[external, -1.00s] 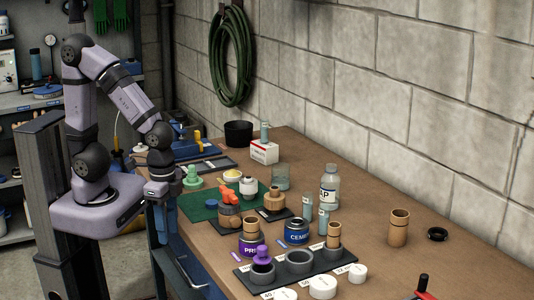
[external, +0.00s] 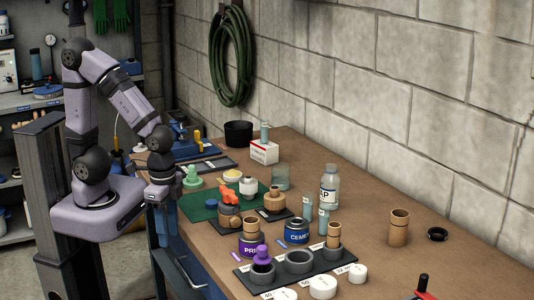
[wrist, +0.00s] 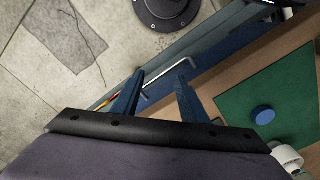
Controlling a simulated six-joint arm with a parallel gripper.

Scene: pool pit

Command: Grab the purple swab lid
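The purple swab lid (external: 262,255) is a small purple knobbed piece in the external view. It sits at the leftmost grey ring of a black holder (external: 245,272), in front of the purple-labelled can (external: 250,244). My gripper (external: 166,224) hangs at the bench's left edge, well left of the lid and apart from it. In the wrist view its two blue fingers (wrist: 158,82) are spread with nothing between them. The lid does not show in the wrist view.
Near the lid stand a blue CEMENT can (external: 297,232), wooden cylinders (external: 398,228) and white caps (external: 322,287). A green mat (external: 198,207) with several small items lies between my gripper and the holder. The bench's right side is mostly clear.

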